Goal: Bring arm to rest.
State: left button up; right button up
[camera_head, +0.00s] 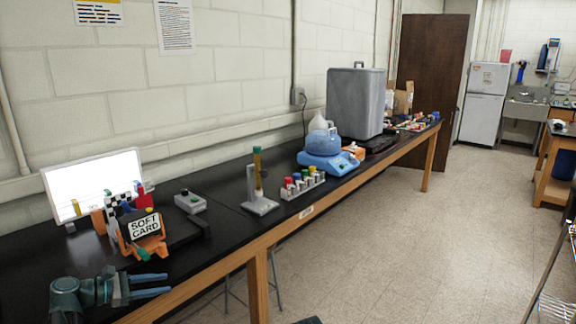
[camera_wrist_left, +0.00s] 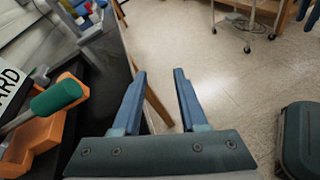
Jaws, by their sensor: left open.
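My left gripper (camera_head: 150,285) is at the lower left of the head view, low over the front edge of the black bench near the orange holder. Its two blue fingers are apart and nothing is between them. In the left wrist view the gripper (camera_wrist_left: 160,97) is open and empty, with the bench edge and the floor beyond its fingers. My right gripper is not clearly in view.
A "SOFT CARD" sign (camera_head: 145,225) sits in an orange holder (camera_head: 148,249) with a green-handled part (camera_wrist_left: 57,97). Behind stand a lit white panel (camera_head: 95,183) and a grey box (camera_head: 190,202). A stand (camera_head: 260,205) and capped-tube rack (camera_head: 303,187) are farther right. Open floor (camera_head: 370,240) lies right.

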pick_arm(q)
jog(key=s+d+f+m+g+y+p, duration=0.1)
jog(key=s+d+f+m+g, duration=0.2)
jog(key=d, duration=0.5)
jog(key=s+d+f+m+g+y+p, duration=0.15)
jog(key=d+m, duration=0.25)
jog(key=d, duration=0.4)
jog(key=s+d+f+m+g+y+p, duration=0.2)
jog(key=s+d+f+m+g+y, duration=0.2)
jog(key=s+d+m+y, duration=0.6)
jog(key=s+d+f+m, duration=0.1)
jog(key=s+d+m, duration=0.2)
jog(key=s+m, duration=0.3)
jog(key=shift+d+m+p, duration=0.4)
jog(key=shift+m, duration=1)
